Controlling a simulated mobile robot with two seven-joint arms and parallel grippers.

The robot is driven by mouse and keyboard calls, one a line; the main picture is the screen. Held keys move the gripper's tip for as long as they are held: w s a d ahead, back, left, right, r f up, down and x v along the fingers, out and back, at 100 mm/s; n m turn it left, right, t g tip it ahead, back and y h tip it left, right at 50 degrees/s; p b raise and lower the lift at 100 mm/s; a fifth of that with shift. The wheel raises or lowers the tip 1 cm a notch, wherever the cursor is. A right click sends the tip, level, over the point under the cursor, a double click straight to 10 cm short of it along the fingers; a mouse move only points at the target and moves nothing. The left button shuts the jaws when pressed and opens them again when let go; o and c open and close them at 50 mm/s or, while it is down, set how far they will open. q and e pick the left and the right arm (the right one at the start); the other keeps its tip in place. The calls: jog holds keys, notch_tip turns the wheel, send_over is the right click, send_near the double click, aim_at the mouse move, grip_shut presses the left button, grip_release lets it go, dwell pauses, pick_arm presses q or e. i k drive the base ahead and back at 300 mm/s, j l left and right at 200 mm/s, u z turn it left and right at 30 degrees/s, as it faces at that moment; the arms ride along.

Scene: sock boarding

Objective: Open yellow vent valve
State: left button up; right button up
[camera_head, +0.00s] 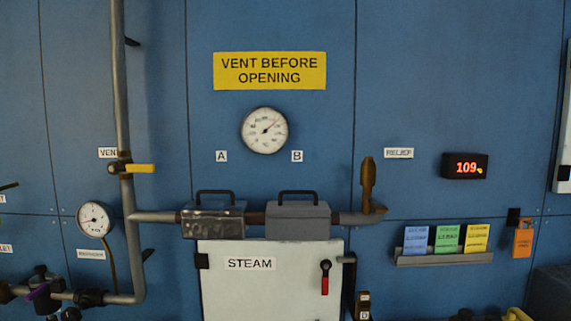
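The yellow vent valve handle (140,168) is on the grey vertical pipe at the left, just below a white label reading "VENT", partly hidden by the pipe. The handle points to the right, roughly horizontal, across the pipe. Its brass-coloured body (120,168) sits on the pipe. Neither of my grippers can be made out in the head view, so I cannot tell where they are relative to the valve.
A yellow sign (270,71) reads "VENT BEFORE OPENING" above a round gauge (265,130). Two grey boxes with handles sit on the horizontal pipe (155,217). Below is a white "STEAM" cabinet (262,287) with a red-handled lever (325,278). A red display (465,167) is at right.

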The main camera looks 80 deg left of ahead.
aim_at(113, 169)
jog(key=u, duration=3.1)
